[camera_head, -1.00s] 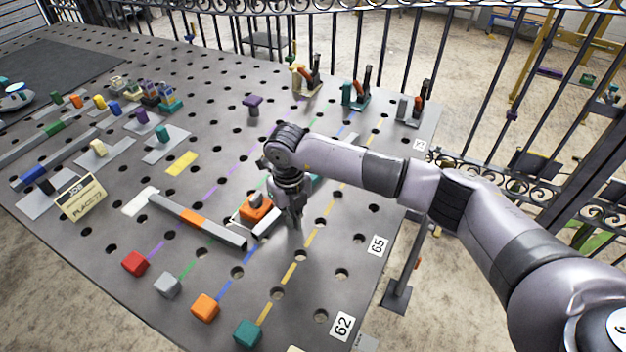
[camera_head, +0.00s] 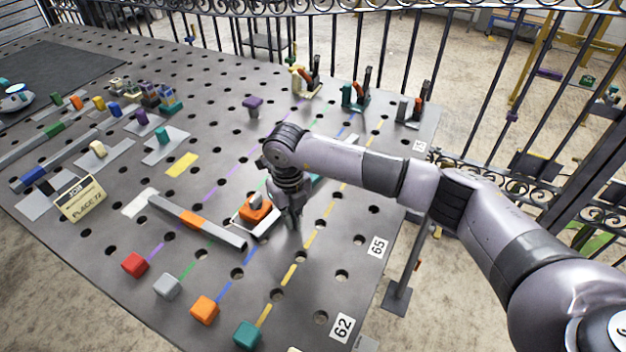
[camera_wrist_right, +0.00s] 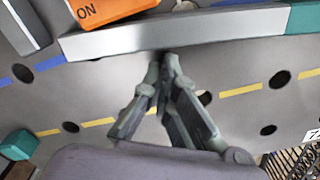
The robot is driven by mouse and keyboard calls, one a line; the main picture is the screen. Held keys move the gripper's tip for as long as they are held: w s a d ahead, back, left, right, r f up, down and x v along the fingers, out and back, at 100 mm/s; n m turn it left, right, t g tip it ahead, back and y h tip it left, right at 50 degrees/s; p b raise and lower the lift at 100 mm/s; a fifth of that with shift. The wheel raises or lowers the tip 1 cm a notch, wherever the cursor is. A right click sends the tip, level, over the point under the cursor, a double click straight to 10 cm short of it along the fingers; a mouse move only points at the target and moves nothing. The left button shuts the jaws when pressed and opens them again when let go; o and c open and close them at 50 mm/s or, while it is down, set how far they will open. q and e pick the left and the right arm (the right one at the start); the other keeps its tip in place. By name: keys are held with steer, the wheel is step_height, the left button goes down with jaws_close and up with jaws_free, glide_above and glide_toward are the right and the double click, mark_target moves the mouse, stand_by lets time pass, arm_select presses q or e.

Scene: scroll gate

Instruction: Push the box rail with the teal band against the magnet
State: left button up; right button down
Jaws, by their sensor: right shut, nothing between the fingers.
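The box rail with the teal band shows in the wrist view as a long grey bar (camera_wrist_right: 200,30), its teal band (camera_wrist_right: 304,18) at the right. In the head view my arm hides much of it; the teal band (camera_head: 319,172) shows just behind my wrist. The orange magnet (camera_head: 256,208), marked ON in the wrist view (camera_wrist_right: 100,8), lies beside the rail's near end on its far side from my fingers. Rail and magnet look very close; I cannot tell whether they touch. My right gripper (camera_head: 293,224) is shut and empty, its fingertips (camera_wrist_right: 163,58) at the rail's near long side.
A grey rail with an orange band (camera_head: 193,220) lies left of the magnet. Red (camera_head: 135,264), grey (camera_head: 167,286), orange (camera_head: 205,309) and teal (camera_head: 247,335) blocks stand at the front ends of coloured lines. Upright clamps (camera_head: 355,92) stand at the back. The board right of my gripper is clear.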

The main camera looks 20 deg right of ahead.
steer(key=shift+w+a+b, duration=0.55)
steer(key=shift+a+b, duration=0.1)
steer(key=shift+b, duration=0.05)
steer(key=shift+r, duration=0.1)
steer(key=shift+w, duration=0.1)
steer(key=shift+d+p, duration=0.15)
steer(key=shift+p, duration=0.15)
steer(key=shift+s+d, duration=0.1)
steer(key=shift+s, duration=0.15)
steer(key=shift+s+d+p, duration=0.4)
steer(key=shift+s+d, duration=0.25)
